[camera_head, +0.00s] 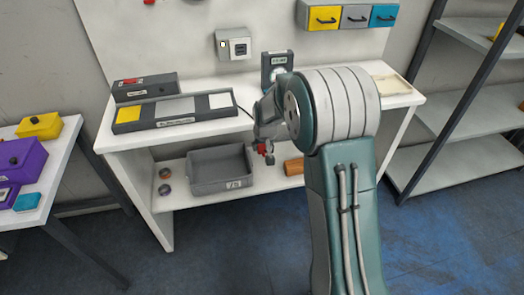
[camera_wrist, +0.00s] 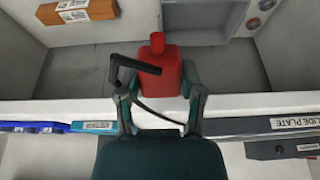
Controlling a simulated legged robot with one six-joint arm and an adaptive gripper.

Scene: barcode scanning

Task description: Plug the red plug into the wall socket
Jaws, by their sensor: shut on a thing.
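The red plug (camera_wrist: 168,85) is between the fingers of my gripper (camera_wrist: 160,97) in the wrist view, with its narrow round end pointing away from the palm. A black bent piece and a thin dark cord show beside it. In the head view, a small red part of the plug (camera_head: 268,151) shows at my gripper (camera_head: 266,148), in front of the white bench's front edge. My arm hides much of the gripper there. The wall socket (camera_head: 239,47) is a grey box on the back wall above the bench, apart from the plug.
The white bench (camera_head: 215,87) holds a slide-plate tray (camera_head: 174,112), a dark box (camera_head: 145,87) and a small display device (camera_head: 276,64). A grey bin (camera_head: 220,168) and a brown block (camera_head: 294,166) stand on the lower shelf. Coloured drawers (camera_head: 355,17) hang at upper right.

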